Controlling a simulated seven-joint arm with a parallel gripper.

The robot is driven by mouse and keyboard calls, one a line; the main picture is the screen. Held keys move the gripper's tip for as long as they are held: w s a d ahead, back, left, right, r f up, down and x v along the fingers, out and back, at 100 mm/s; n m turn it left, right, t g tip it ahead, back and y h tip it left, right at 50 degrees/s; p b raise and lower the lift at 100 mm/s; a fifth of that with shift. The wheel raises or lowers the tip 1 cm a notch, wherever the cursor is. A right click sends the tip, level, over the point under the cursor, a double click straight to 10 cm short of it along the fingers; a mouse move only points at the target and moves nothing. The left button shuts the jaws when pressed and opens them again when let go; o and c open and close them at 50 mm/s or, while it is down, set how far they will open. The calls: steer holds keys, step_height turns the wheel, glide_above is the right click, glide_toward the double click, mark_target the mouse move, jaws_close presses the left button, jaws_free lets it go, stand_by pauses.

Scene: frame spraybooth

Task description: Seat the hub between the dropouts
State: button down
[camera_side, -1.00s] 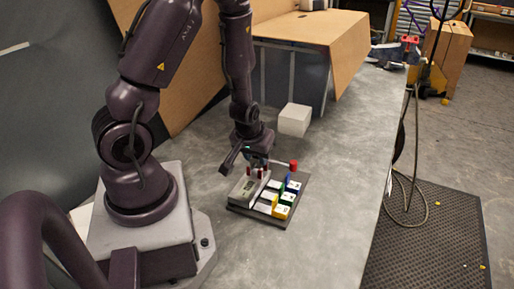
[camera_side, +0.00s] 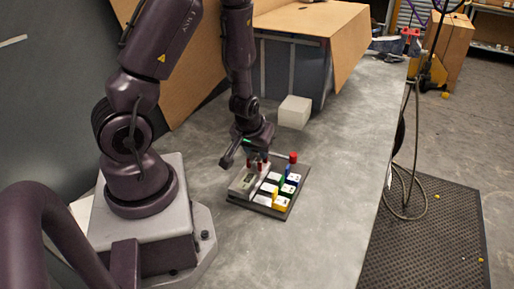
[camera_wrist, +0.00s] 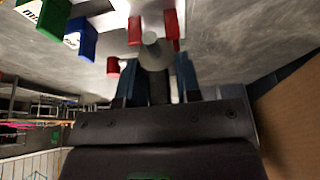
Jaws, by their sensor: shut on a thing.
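No bicycle hub or dropouts can be clearly made out. A dark board (camera_side: 236,203) lies on the bench, bearing a grey block with a small display (camera_side: 245,181) and several white tiles with coloured ends. My gripper (camera_side: 257,163) points down low over the board's back left part, beside the grey block, with red pieces at its tips. In the wrist view my gripper (camera_wrist: 158,62) has its fingers close around a pale grey round-ended piece (camera_wrist: 154,50). Red parts flank that piece. I cannot tell whether it touches the board.
A red knob (camera_side: 293,157) stands at the board's back right edge. A pale cube (camera_side: 294,112) sits behind on the bench. A cardboard-topped box (camera_side: 300,24) stands farther back. The bench (camera_side: 337,195) right of the board is clear.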

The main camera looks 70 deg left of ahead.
mark_target(255, 158)
steer(key=shift+f, duration=0.4)
steer(key=c, duration=0.7)
jaws_free()
steer(key=shift+c, duration=0.2)
steer(key=v, duration=0.5)
steer(key=shift+d+r, duration=0.15)
step_height(255, 158, up, 6)
steer(key=shift+r, duration=0.25)
